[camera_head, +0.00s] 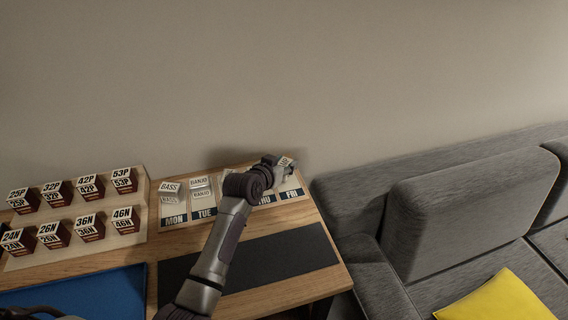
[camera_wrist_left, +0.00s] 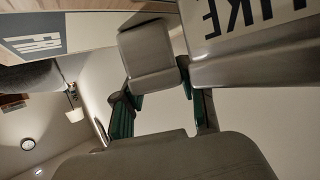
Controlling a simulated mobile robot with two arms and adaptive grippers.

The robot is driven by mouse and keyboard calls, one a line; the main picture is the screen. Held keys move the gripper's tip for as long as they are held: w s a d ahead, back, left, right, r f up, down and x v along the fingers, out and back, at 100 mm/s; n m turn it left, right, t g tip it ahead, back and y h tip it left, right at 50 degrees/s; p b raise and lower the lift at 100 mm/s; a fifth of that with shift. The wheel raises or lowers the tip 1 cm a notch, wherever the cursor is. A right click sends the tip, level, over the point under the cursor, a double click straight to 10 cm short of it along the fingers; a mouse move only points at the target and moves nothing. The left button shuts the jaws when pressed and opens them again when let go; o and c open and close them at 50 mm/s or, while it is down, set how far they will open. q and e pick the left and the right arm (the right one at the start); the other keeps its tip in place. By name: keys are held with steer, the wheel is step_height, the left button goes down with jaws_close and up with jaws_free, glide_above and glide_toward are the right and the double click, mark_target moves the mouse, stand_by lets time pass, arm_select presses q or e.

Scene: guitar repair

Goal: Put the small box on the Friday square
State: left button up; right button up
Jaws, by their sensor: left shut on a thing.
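My left gripper (camera_head: 275,163) is at the back right of the table, at the far end of the weekday board. It is shut on a small box (camera_head: 286,161) with a pale, lettered top. In the left wrist view the box (camera_wrist_left: 245,28) shows large dark letters that look like "UKE", and a finger of the left gripper (camera_wrist_left: 165,75) lies against its side. The Friday square (camera_head: 293,190) is at the board's right end, just in front of the box. Its "FRI" label (camera_wrist_left: 38,42) shows in the left wrist view. I cannot tell whether the box touches the board.
Small boxes marked BASS (camera_head: 170,187) and BANJO (camera_head: 199,182) stand on the Monday and Tuesday squares. My left arm hides most of the Wednesday square. A rack (camera_head: 140,232) of string boxes is at left, a dark mat (camera_head: 280,257) in front, a grey sofa (camera_head: 430,215) at right.

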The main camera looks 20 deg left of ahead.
arm_select(q)
steer(key=o, duration=0.9)
steer(key=shift+f, duration=0.1)
steer(key=shift+r, duration=0.2)
steer(key=v, duration=1.2)
